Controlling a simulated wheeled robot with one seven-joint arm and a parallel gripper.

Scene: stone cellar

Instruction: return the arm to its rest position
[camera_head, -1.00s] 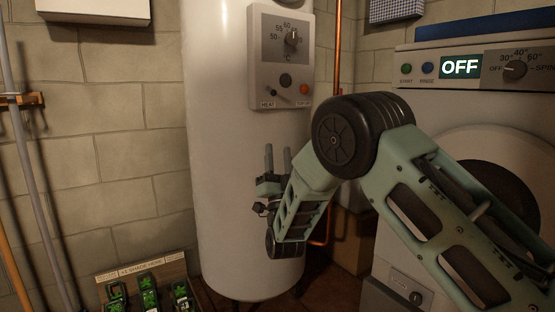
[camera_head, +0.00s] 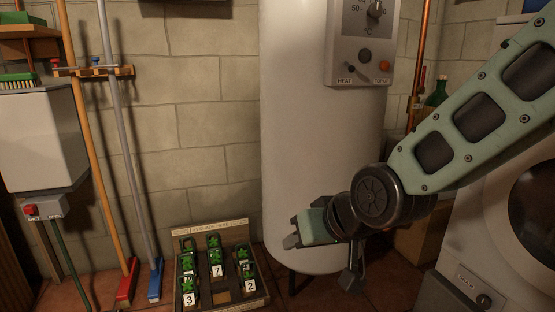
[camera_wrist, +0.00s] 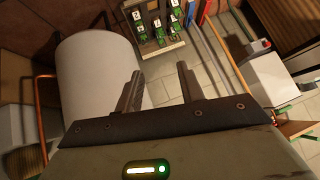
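My gripper (camera_wrist: 160,88) is open and empty in the wrist view. In the head view my arm comes in from the right and bends down at a round dark joint. My gripper's green hand (camera_head: 314,228) is there in front of the lower part of the white boiler (camera_head: 315,130), and its fingertips are hard to make out. I cannot tell the distance between hand and boiler. The boiler also shows in the wrist view (camera_wrist: 95,80), left of the fingers.
A tray (camera_head: 225,228) of green-topped, numbered items stands on the floor left of the boiler. A grey-white box (camera_head: 40,140) is at far left. A washing machine (camera_head: 480,245) stands right, partly behind my arm. A copper pipe (camera_head: 419,70) runs beside the boiler.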

